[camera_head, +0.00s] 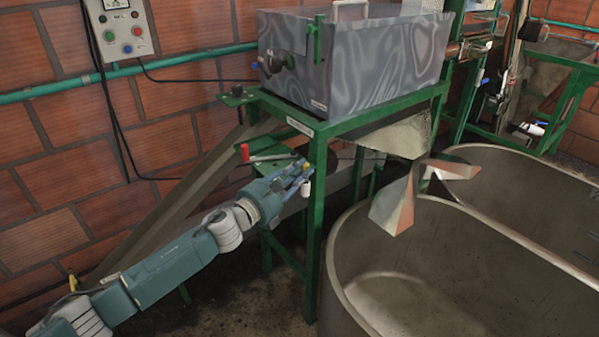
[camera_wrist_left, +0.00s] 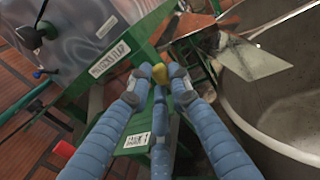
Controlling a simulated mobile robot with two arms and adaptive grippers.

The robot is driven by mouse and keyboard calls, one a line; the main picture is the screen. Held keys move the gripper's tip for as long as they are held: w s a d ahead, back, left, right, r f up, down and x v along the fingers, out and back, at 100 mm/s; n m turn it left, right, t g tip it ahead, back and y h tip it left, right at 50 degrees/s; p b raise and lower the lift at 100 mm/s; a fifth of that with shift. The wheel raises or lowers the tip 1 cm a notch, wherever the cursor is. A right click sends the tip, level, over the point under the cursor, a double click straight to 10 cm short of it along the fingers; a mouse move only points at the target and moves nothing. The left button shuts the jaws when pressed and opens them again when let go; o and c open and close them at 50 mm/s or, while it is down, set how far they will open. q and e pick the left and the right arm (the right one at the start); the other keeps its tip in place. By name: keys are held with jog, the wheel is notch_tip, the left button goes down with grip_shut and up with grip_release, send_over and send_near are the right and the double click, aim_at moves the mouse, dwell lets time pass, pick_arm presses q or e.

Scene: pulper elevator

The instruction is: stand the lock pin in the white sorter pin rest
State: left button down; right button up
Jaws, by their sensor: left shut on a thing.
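My left gripper (camera_head: 298,180) reaches in from the left to the green frame's front post. It is shut on a small yellow piece, taken to be the lock pin (camera_head: 306,171). In the left wrist view the pin's yellow end (camera_wrist_left: 160,73) shows between the fingertips of the gripper (camera_wrist_left: 158,88); the rest of it is hidden by the fingers. A small white upright piece, likely the white sorter pin rest (camera_head: 306,188), shows right beside the fingertips, in front of the post. I cannot tell whether the pin touches it. My right gripper is not in view.
The green frame (camera_head: 318,215) carries a grey metal hopper (camera_head: 355,60) above the gripper. A red-ended lever (camera_head: 245,152) lies left of the gripper. A large grey tank (camera_head: 345,265) stands at right, with a metal chute (camera_head: 395,205) over its rim. A control box (camera_head: 120,30) hangs on the brick wall.

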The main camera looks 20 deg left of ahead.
pick_arm(q)
jog(key=shift+f, duration=0.3)
jog(key=c, duration=1.5)
grip_release()
jog(key=shift+r, duration=0.1)
jog(key=shift+s+a, duration=0.15)
jog(key=shift+s, duration=0.35)
jog(key=v, duration=1.1)
